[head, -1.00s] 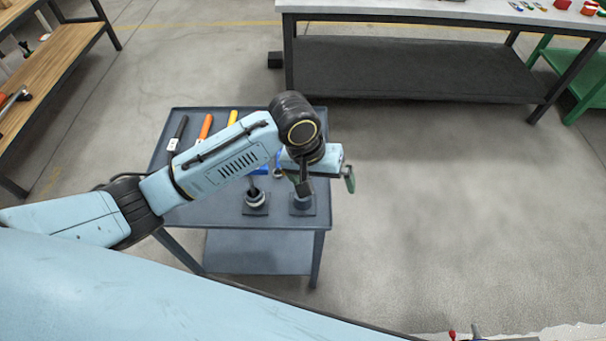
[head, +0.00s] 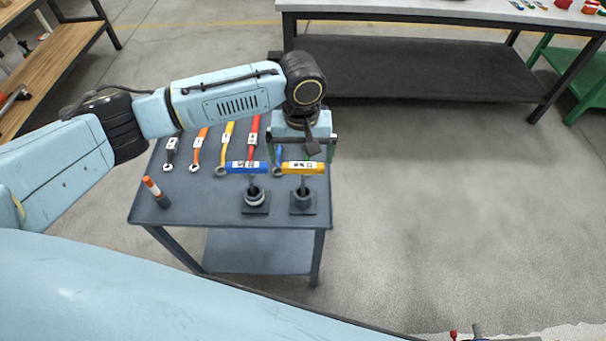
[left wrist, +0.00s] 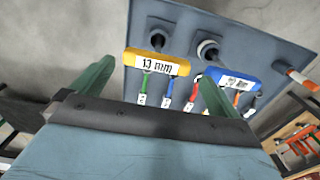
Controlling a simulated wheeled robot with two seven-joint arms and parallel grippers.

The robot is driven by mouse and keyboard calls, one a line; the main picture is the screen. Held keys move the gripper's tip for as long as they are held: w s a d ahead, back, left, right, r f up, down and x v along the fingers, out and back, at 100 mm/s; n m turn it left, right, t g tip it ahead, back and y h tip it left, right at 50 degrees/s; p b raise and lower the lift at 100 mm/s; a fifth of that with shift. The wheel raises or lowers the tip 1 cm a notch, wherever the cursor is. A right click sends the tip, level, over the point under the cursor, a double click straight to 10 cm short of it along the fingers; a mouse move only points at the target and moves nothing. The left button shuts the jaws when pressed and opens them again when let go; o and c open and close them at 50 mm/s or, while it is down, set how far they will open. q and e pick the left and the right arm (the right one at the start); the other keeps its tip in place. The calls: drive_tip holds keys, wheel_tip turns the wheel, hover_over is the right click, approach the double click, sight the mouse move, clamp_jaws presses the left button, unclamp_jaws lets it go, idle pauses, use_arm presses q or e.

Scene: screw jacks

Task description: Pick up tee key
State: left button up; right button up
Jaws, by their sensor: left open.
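Two tee keys stand upright on the small grey table. The yellow-handled tee key (head: 303,168) is at the right, in the right screw jack (head: 302,203). The blue-handled tee key (head: 247,167) is at the left, in the left screw jack (head: 256,201). My left gripper (head: 303,152) is open and empty, just behind and above the yellow handle. In the left wrist view, the yellow handle (left wrist: 156,64), marked 13 mm, lies ahead between the green fingers (left wrist: 155,88). The blue handle (left wrist: 238,80) is beside the right finger. My right gripper is not in view.
Several wrenches lie at the table's back, including an orange one (head: 198,148) and a red one (head: 253,137). A large bench (head: 400,70) is behind. The floor to the right is clear.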

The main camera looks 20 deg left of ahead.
sight(303, 165)
use_arm(q)
wheel_tip(303, 165, down, 6)
drive_tip(key=shift+w+d+r+b, duration=0.1)
drive_tip(key=shift+w+r+b, duration=0.05)
drive_tip(key=shift+b, duration=0.25)
drive_tip(key=c, duration=1.1)
